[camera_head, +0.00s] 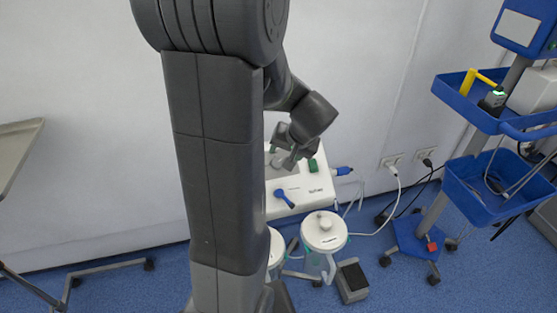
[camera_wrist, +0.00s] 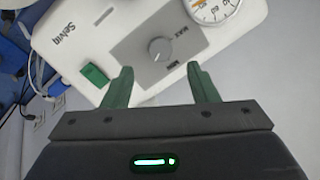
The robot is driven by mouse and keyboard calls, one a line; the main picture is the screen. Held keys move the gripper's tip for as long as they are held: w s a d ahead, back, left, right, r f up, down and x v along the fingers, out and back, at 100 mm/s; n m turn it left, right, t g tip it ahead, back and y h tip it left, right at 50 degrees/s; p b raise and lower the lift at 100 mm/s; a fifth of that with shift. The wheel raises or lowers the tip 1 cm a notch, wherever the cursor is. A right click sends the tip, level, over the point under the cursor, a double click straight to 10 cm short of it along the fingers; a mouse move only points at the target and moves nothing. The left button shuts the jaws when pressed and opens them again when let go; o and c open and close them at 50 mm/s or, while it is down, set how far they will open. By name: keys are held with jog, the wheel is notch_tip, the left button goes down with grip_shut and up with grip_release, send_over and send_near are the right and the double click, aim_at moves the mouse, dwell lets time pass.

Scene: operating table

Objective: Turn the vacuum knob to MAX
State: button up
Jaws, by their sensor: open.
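The vacuum knob (camera_wrist: 160,50) is a round grey dial on a dark grey panel (camera_wrist: 130,48) of the white suction unit (camera_wrist: 70,35). MAX is printed to its upper right and MIN below it. A small light mark shows on the knob, but I cannot tell its exact setting. My gripper (camera_wrist: 160,70) is open, its green fingers on either side of and short of the knob, apparently not touching it. In the head view my gripper (camera_head: 290,158) hangs over the suction unit (camera_head: 318,190) and hides much of the panel and the knob.
A green switch (camera_wrist: 94,76) and a pressure gauge (camera_wrist: 213,8) flank the panel. A blue lever (camera_head: 285,198) is on the unit's front. A lidded white canister (camera_head: 324,235) stands below, beside a foot pedal (camera_head: 352,280). A blue trolley (camera_head: 480,190) is at right.

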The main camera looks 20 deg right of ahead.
aim_at(278, 162)
jog(key=x, duration=0.6)
jog(key=shift+w+f, duration=0.15)
jog(key=shift+f, duration=0.1)
jog(key=shift+c, duration=0.4)
jog(key=c, duration=0.9)
